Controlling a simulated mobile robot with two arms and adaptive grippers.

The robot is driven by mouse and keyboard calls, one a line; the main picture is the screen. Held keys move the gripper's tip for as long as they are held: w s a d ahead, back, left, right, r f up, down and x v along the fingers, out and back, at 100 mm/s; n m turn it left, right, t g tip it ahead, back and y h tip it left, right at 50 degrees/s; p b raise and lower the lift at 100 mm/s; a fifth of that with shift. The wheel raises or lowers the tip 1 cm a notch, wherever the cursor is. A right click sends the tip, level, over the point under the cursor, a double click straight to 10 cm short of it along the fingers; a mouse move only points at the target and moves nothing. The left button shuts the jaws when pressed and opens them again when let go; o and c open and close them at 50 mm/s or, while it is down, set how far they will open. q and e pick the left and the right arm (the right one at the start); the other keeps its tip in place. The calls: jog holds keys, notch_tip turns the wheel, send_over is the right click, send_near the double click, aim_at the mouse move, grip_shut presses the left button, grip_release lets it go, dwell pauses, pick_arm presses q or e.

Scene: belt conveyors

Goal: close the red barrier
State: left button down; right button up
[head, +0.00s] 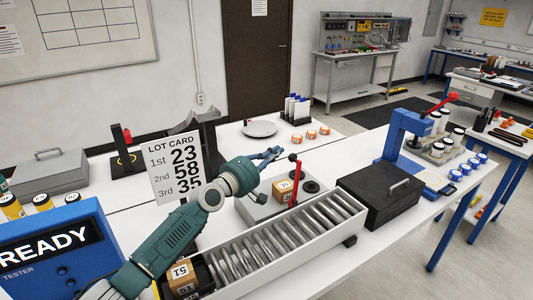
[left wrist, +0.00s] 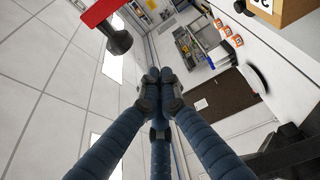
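A red bar end (left wrist: 103,10) with a black knob (left wrist: 119,40) shows at the top of the left wrist view, apart from my fingers. My left gripper (head: 276,154) is just left of the barrier's top in the head view, not visibly touching it. In the left wrist view its fingers (left wrist: 158,76) meet at the tips with nothing between them. My right gripper is out of view.
A small carton (head: 282,189) sits on a grey plate behind the barrier; another carton (head: 182,276) is at the conveyor's near left end. A lot card (head: 176,168) stands left of my arm. A black case (head: 378,203) and a blue press (head: 405,135) are to the right.

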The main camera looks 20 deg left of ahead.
pick_arm(q)
jog(key=shift+s+d+p, duration=1.1)
jog(key=shift+s+d, duration=0.05)
jog(key=shift+d, duration=0.05)
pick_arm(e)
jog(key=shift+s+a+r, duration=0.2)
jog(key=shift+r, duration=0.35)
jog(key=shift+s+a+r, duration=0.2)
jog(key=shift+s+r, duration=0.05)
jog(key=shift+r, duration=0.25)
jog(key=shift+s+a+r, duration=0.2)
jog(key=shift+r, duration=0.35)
